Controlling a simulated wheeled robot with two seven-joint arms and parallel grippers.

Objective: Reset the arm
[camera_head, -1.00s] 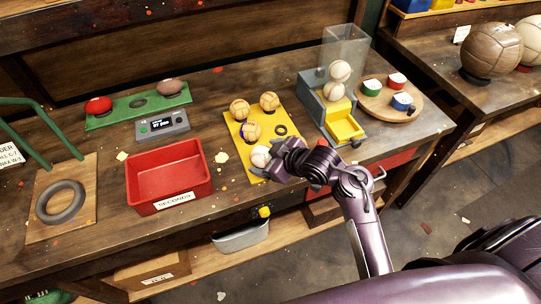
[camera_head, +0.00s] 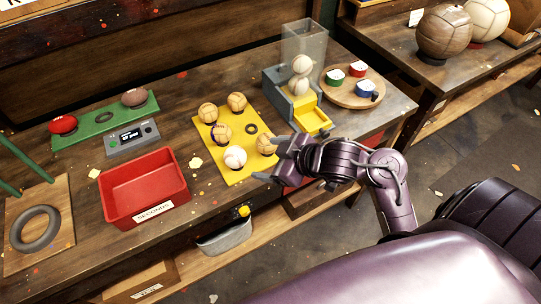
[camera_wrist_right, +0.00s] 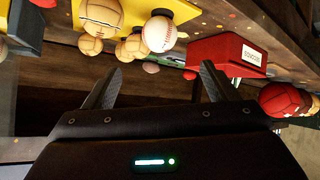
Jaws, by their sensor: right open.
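My right gripper (camera_head: 268,160) is open and empty in front of the yellow board (camera_head: 229,176), near its right front corner. A white ball with stitching (camera_head: 235,157) sits on the board's front part, left of the gripper and apart from it. Several tan balls (camera_head: 221,134) also sit there; the nearest (camera_head: 267,144) is just beyond the fingers. In the right wrist view the two fingers (camera_wrist_right: 157,85) stand wide apart with nothing between them, and the white ball (camera_wrist_right: 159,33) shows beyond them. My left gripper is not in view.
A red bin (camera_head: 145,187) labelled SECONDS stands left of the board. A ball dispenser (camera_head: 300,95) and a round wooden board with coloured cups (camera_head: 353,88) stand at right. A grey tray (camera_head: 225,238) hangs below the table edge. Open floor lies at the right.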

